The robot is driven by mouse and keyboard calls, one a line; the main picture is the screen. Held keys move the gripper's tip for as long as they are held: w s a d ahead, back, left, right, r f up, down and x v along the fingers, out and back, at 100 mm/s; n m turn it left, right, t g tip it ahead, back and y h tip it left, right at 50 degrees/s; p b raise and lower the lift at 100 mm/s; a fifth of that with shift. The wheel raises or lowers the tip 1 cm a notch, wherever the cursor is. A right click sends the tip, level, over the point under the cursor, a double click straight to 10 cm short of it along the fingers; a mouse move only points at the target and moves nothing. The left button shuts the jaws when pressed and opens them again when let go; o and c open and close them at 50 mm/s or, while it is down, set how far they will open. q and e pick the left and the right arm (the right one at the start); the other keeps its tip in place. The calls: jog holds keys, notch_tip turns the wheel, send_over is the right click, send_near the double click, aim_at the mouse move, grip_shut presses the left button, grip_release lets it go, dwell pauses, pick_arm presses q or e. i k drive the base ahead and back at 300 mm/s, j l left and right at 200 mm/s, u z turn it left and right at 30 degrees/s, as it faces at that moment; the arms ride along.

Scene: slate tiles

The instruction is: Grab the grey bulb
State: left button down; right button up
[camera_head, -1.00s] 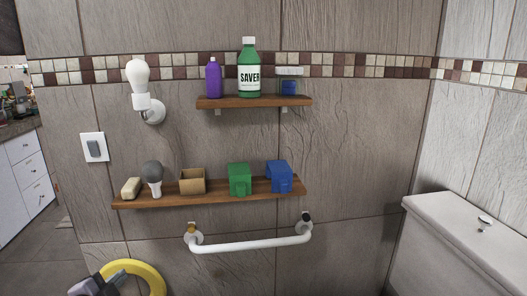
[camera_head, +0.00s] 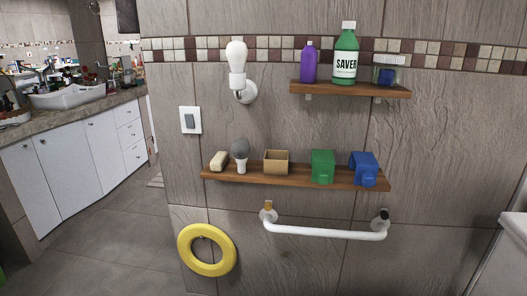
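The grey bulb (camera_head: 240,153) stands on the left part of the lower wooden shelf (camera_head: 285,175), grey globe up and white base down. A cream soap-like block (camera_head: 219,161) is just to its left and an open cardboard box (camera_head: 276,162) to its right. A white bulb (camera_head: 236,58) sits in a wall socket above it. Neither of my grippers shows in the head view now.
A green box (camera_head: 322,166) and a blue box (camera_head: 364,168) stand farther right on the lower shelf. A white grab bar (camera_head: 325,232) runs below it, and a yellow ring (camera_head: 206,250) is at the lower left. Bottles stand on the upper shelf (camera_head: 350,89). Open floor lies at left.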

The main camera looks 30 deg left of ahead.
aim_at(240, 147)
jog(key=j, duration=0.35)
jog(key=k+j, duration=0.15)
jog(key=j, duration=0.55)
jog(key=i+j, duration=0.1)
jog(key=j, duration=0.45)
jog(key=i+j+z, duration=0.1)
jog(key=j, duration=0.4)
jog(key=i+j, duration=0.1)
jog(key=j, duration=0.45)
